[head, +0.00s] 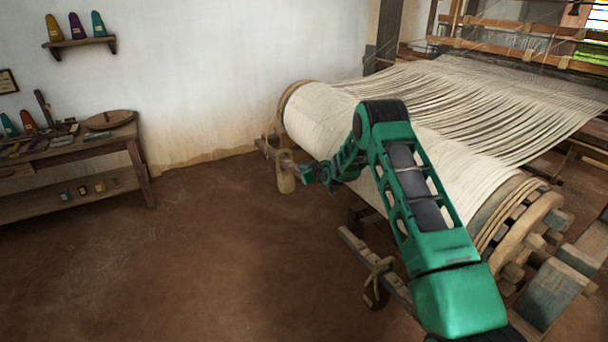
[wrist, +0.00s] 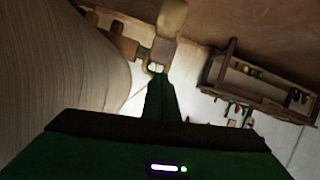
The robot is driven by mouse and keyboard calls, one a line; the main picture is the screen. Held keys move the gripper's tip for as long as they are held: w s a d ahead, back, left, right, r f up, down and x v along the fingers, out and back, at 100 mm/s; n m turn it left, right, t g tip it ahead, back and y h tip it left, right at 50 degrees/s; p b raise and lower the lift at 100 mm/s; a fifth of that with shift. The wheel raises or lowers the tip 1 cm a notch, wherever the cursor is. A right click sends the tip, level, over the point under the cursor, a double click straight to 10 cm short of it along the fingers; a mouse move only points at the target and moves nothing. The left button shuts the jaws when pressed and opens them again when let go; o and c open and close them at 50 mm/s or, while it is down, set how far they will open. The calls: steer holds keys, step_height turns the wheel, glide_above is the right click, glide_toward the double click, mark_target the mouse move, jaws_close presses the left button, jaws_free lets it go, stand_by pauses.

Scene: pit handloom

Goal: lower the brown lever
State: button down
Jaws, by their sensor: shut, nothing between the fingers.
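My gripper (head: 308,175) is shut and empty, at the near side of the big cloth roller's left end. In the wrist view its closed green fingers (wrist: 158,85) point at a small wooden fitting there. A brown wooden bar (head: 284,158) sticks out by the roller's end; it also shows in the wrist view (wrist: 124,46). A tan rounded block (head: 285,183) hangs by it, and in the wrist view this block (wrist: 172,18) is just beyond the fingertips. I cannot tell whether the fingers touch the fitting, or surely which piece is the brown lever.
The cloth roller (head: 330,115) and stretched warp threads (head: 480,95) fill the right side. A wooden bench (head: 140,165) with tools and an upright dark brown piece (head: 43,108) stands at the left wall. A wall shelf (head: 85,45) holds cones. The earth floor between is clear.

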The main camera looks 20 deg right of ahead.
steer(key=shift+d+f, duration=0.15)
steer(key=shift+f, duration=0.4)
step_height(320, 180, down, 11)
steer(key=s, duration=0.2)
steer(key=shift+d, duration=0.15)
steer(key=shift+s, duration=0.1)
steer(key=shift+r, duration=0.1)
step_height(320, 180, up, 6)
steer(key=w+a, duration=0.1)
steer(key=f+v, duration=0.1)
steer(key=v, duration=0.9)
steer(key=shift+s, duration=0.15)
